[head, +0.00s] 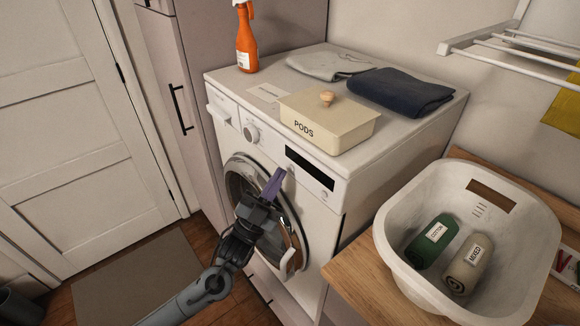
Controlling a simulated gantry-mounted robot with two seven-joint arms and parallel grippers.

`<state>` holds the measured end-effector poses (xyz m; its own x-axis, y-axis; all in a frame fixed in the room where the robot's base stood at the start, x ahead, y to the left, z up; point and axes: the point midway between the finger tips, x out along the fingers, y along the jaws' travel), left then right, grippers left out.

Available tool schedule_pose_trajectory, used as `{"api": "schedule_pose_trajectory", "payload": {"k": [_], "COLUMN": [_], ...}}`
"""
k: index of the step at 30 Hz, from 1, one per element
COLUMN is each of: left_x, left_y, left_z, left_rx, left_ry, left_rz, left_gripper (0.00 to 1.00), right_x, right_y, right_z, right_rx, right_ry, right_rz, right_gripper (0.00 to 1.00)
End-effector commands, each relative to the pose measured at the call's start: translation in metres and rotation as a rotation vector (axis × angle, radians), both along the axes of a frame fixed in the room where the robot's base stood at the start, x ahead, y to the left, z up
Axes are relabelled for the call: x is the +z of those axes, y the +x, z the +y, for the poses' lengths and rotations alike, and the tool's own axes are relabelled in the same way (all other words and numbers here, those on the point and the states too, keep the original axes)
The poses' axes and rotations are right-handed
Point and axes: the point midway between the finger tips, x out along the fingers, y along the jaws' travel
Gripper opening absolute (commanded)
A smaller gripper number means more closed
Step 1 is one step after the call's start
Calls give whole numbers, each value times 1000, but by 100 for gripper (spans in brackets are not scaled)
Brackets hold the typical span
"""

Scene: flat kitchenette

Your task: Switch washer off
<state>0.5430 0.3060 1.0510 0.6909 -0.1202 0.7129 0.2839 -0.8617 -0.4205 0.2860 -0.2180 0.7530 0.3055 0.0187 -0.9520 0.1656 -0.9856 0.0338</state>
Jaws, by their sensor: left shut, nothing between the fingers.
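The white washer (361,185) stands in the middle of the head view. Its front panel has a round dial (251,133) on the left, a dark display (310,168) on the right, and a small round button (323,196) just below the display. The round door (236,183) is below the panel and looks closed. My left gripper (279,174) is shut and empty. Its purple fingers point up near the left end of the display and cover part of the door's upper rim. I cannot tell whether the fingertips touch the panel. My right gripper is not in view.
On the washer top are an orange spray bottle (246,42), a PODS box (345,132) and folded cloths (402,92). A white basket (398,210) with two rolled cloths stands on a wooden surface (358,277) at right. A white drying rack (512,44) is at upper right.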

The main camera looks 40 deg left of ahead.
Motion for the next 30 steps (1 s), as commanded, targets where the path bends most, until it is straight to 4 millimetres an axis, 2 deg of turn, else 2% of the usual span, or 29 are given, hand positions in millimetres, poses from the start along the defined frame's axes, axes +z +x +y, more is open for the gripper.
{"api": "schedule_pose_trajectory", "payload": {"k": [10, 24, 30], "left_x": [1, 1, 1], "left_y": [-5, -48, -57], "left_z": [2, 13, 16], "left_rx": [0, 0, 0], "left_ry": [0, 0, 1], "left_rz": [0, 1, -1], "left_gripper": [0, 0, 0], "right_x": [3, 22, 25], "right_y": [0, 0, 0], "right_z": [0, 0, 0], "right_rx": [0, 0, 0], "right_ry": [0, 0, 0], "right_rz": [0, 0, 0], "right_gripper": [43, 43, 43]}}
